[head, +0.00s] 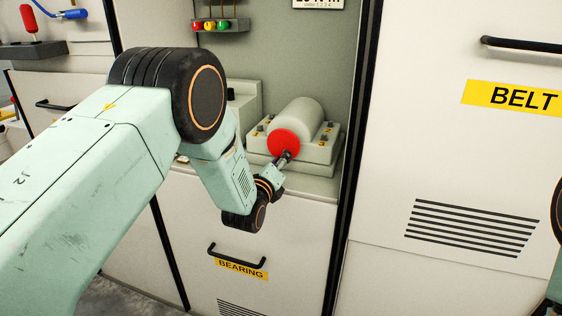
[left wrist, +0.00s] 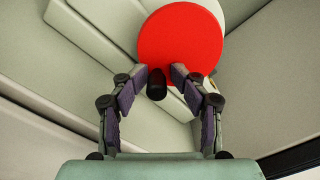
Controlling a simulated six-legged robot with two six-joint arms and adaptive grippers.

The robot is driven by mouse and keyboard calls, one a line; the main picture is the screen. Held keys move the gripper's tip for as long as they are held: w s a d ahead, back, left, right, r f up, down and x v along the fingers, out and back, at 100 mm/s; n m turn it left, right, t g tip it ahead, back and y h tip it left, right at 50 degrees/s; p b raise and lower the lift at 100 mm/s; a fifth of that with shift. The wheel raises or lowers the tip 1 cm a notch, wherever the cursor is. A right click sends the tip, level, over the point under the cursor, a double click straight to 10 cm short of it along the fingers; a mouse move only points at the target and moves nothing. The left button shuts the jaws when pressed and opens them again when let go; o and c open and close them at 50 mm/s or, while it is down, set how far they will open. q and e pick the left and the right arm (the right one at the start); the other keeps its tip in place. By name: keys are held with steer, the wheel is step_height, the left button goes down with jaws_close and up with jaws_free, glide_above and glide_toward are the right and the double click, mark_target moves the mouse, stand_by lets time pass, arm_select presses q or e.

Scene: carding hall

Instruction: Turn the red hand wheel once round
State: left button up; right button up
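The red hand wheel (head: 283,142) is a flat red disc on the front end of a pale rounded machine housing (head: 301,117). It also fills the upper middle of the left wrist view (left wrist: 180,40). A short dark handle (left wrist: 156,84) stands out from the wheel near its lower edge. My left gripper (head: 287,156) is at the wheel's lower edge. In the left wrist view its fingers (left wrist: 161,76) are apart, one on each side of the handle, with a gap visible on the right side. My right gripper is out of view.
The housing sits on a pale base (head: 320,150) inside a cabinet recess. A dark cabinet edge stands close on the right. Below are a drawer handle (head: 237,261) and a yellow BEARING label (head: 242,268). Coloured buttons (head: 210,25) are above left.

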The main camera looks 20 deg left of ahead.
arm_select(q)
steer(key=shift+s, duration=0.1)
steer(key=shift+s+f+p, duration=0.1)
steer(key=shift+s+p, duration=0.4)
steer(key=shift+s, duration=0.15)
steer(key=shift+s+a+p, duration=0.15)
steer(key=shift+s+p, duration=1)
steer(key=shift+s, duration=1.65)
steer(key=shift+f, duration=0.15)
steer(key=s+a+f+n+g, duration=0.1)
steer(key=s+f+n+g, duration=0.8)
steer(key=s+f+n, duration=0.8)
steer(key=s+f+n+g, duration=0.3)
steer(key=s+n+g, duration=0.1)
steer(key=s, duration=1)
steer(key=s+f+n+g, duration=0.3)
steer(key=s+n+g, duration=0.2)
steer(key=s, duration=1)
steer(key=shift+a+f+n+y+b, duration=0.15)
steer(key=shift+f+n+y+b, duration=0.2)
steer(key=shift+n, duration=0.45)
